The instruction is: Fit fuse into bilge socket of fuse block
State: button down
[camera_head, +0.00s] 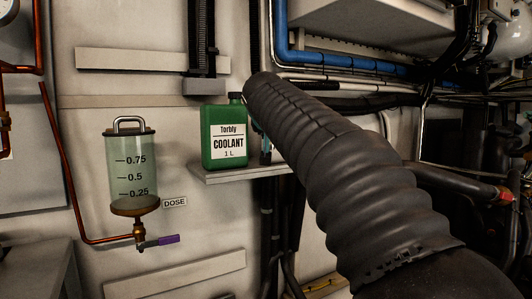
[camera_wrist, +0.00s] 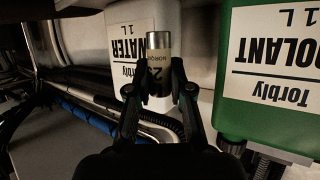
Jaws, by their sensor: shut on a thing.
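In the wrist view, my gripper (camera_wrist: 157,92) is shut on the fuse (camera_wrist: 158,63), a short cylinder with a bare metal cap and a pale, partly readable label band. The fuse sits between the two black fingers, with its metal end sticking out past the fingertips. Its other end is partly hidden by the gripper. In the head view my dark ribbed arm reaches up and left toward the shelf and hides the gripper and the fuse. I see no fuse block or bilge socket in either view.
A green coolant jug (camera_head: 225,137) stands on a small wall shelf (camera_head: 240,172); it also shows in the wrist view (camera_wrist: 272,65). A white water jug (camera_wrist: 122,40) is behind the fuse. A dosing cylinder (camera_head: 132,172) with a purple-handled valve (camera_head: 160,241) hangs left. Blue pipes (camera_head: 345,62) run upper right.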

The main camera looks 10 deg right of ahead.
jog(key=shift+w+a+f, duration=0.4)
jog(key=shift+w+f, duration=0.1)
jog(key=shift+w, duration=0.2)
jog(key=shift+w+f, duration=0.1)
jog(key=shift+f, duration=0.15)
jog(key=shift+f+b, duration=0.45)
jog(key=shift+f, duration=1.35)
jog(key=shift+f, duration=0.1)
jog(key=c, duration=1)
grip_release()
jog(key=shift+c, duration=0.2)
jog(key=shift+s+r, duration=0.2)
jog(key=b+v, duration=0.1)
jog(key=v, duration=1)
jog(key=shift+s+a, duration=0.2)
jog(key=shift+s, duration=0.1)
